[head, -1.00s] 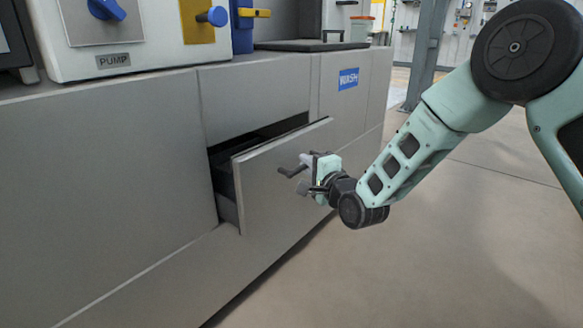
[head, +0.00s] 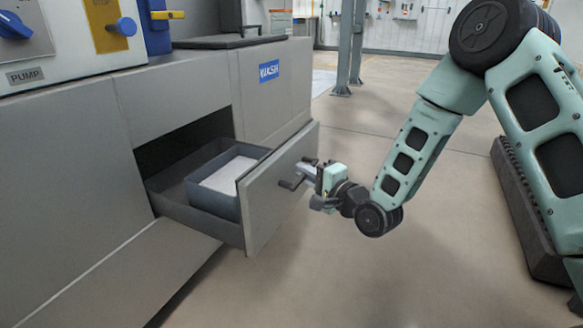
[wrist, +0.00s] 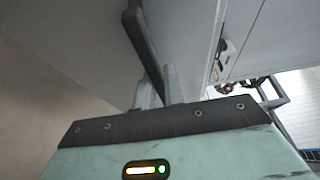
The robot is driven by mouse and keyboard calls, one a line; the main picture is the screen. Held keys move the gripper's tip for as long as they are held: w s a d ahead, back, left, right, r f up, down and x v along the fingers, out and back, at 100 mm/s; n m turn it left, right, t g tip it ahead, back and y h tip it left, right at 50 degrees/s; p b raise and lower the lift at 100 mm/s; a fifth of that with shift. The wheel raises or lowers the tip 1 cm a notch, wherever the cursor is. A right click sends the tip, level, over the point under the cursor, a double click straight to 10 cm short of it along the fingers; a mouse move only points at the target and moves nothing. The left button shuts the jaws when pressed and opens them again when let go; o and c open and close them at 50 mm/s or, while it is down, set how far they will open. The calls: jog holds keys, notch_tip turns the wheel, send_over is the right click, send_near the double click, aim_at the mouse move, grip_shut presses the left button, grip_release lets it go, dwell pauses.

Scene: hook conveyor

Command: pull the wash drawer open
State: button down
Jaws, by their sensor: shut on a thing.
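The wash drawer (head: 280,190) stands well out of the grey cabinet, its front panel away from the opening. Inside it sits a dark blue-grey bin (head: 213,204) with something pale and flat in it. A dark bar handle (head: 291,184) is on the drawer front. My gripper (head: 306,172) is at the handle, its fingers shut on it. In the wrist view the dark handle (wrist: 143,40) runs down between my grey fingertips (wrist: 161,85). The blue WASH label (head: 269,71) is on the cabinet face, right of the drawer opening.
The grey cabinet (head: 60,180) fills the left side. On it stand a pump panel (head: 30,48) with knobs and a dark flat lid (head: 230,42). A grey post (head: 350,45) rises behind. The floor (head: 330,280) in front of the drawer is clear.

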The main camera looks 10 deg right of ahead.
jog(key=shift+s+d, duration=0.25)
jog(key=shift+d, duration=0.05)
jog(key=c, duration=1.5)
grip_release()
jog(key=shift+p+v, duration=5.2)
jog(key=shift+v, duration=3.5)
